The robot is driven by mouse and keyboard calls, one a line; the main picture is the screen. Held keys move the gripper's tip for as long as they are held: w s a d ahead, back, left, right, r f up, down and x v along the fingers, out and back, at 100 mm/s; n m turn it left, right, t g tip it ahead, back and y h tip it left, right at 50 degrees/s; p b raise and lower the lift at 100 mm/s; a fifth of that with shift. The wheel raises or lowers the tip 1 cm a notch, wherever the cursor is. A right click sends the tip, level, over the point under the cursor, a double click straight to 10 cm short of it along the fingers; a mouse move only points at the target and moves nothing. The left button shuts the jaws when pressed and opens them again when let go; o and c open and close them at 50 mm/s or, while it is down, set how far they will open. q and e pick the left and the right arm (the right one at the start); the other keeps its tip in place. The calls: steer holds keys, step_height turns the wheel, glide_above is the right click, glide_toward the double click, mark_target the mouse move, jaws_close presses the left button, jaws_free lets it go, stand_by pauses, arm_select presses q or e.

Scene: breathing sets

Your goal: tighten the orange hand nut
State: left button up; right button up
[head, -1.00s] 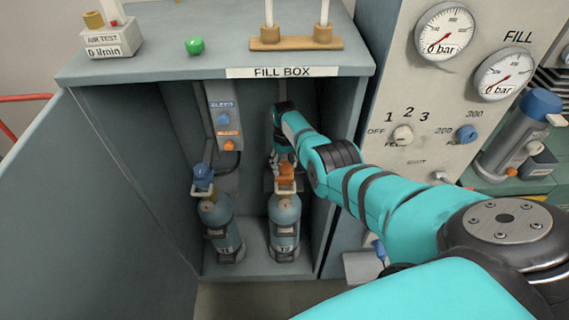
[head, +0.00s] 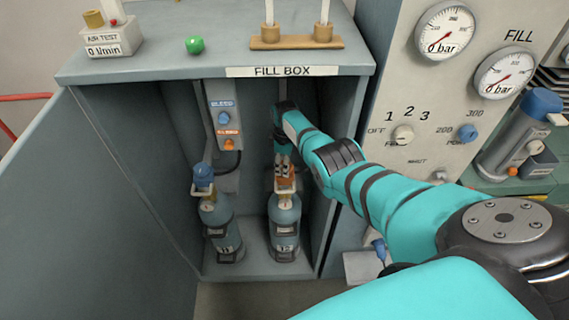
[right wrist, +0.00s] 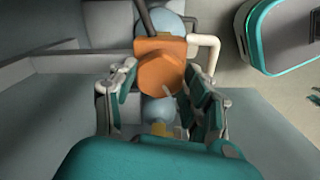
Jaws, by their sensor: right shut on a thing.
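The orange hand nut (right wrist: 160,66) sits on top of the right cylinder (head: 284,215) inside the fill box. It also shows in the head view (head: 285,184), partly covered by my fingers. My right gripper (head: 284,166) reaches into the box from the right and is shut on the orange nut. In the right wrist view its two fingers (right wrist: 165,90) stand on the left and right sides of the nut. My left gripper is not in view.
A second cylinder (head: 222,225) with a blue nut (head: 203,175) stands just to the left. The open door (head: 85,210) is at left; the box's right wall (head: 340,160) is close to my arm.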

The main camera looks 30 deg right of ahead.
steer(key=n, duration=0.6)
steer(key=n+b, duration=0.1)
steer(key=n, duration=0.5)
stand_by(0.7)
steer(key=o, duration=1.2)
steer(key=shift+c, duration=0.2)
steer(key=shift+r, duration=0.1)
step_height(320, 180, up, 12)
